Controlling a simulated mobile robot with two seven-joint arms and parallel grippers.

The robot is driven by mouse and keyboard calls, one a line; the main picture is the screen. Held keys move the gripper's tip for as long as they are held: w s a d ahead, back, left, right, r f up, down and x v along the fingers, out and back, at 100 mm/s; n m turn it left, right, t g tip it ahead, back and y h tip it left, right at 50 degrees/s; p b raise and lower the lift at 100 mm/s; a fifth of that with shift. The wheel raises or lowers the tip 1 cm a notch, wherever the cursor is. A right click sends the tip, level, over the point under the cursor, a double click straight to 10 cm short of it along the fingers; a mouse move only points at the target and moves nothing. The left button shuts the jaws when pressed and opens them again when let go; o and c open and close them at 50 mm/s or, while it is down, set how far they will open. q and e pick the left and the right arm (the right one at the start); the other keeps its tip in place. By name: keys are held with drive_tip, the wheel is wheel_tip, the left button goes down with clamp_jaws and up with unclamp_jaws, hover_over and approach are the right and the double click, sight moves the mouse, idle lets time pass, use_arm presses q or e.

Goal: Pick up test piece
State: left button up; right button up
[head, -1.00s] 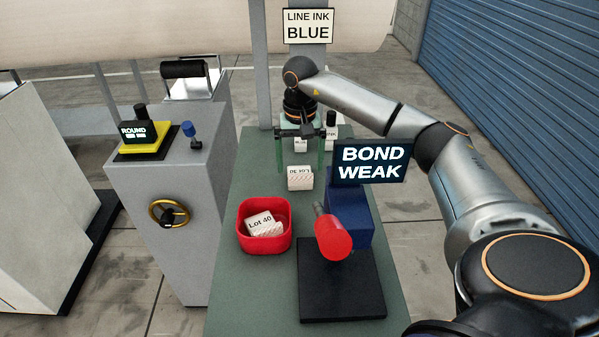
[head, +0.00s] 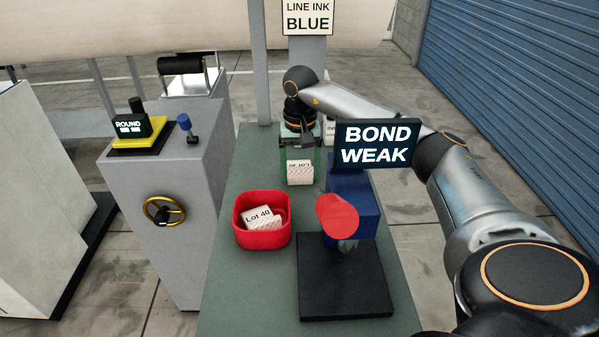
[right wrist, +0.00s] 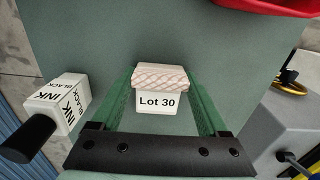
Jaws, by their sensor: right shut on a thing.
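The test piece marked Lot 30 (head: 300,174) is a small white block with a pinkish netted top, towards the far end of the green bench. It also shows in the right wrist view (right wrist: 157,101), label facing the camera. My right gripper (head: 301,157) is shut on it, with a green finger on each side. I cannot tell whether the block touches the bench. A second piece marked Lot 40 (head: 257,217) lies in the red bin (head: 263,240). My left gripper is not in view.
An ink bottle marked BLACK (right wrist: 60,103) stands close beside the gripper. A blue tester with a red cylinder (head: 338,216) and black base (head: 345,290) stands at the bench's near right, under a BOND WEAK sign (head: 377,144). A grey cabinet (head: 170,185) stands left.

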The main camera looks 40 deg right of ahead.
drive_tip(key=c, duration=0.7)
drive_tip(key=shift+r, duration=0.1)
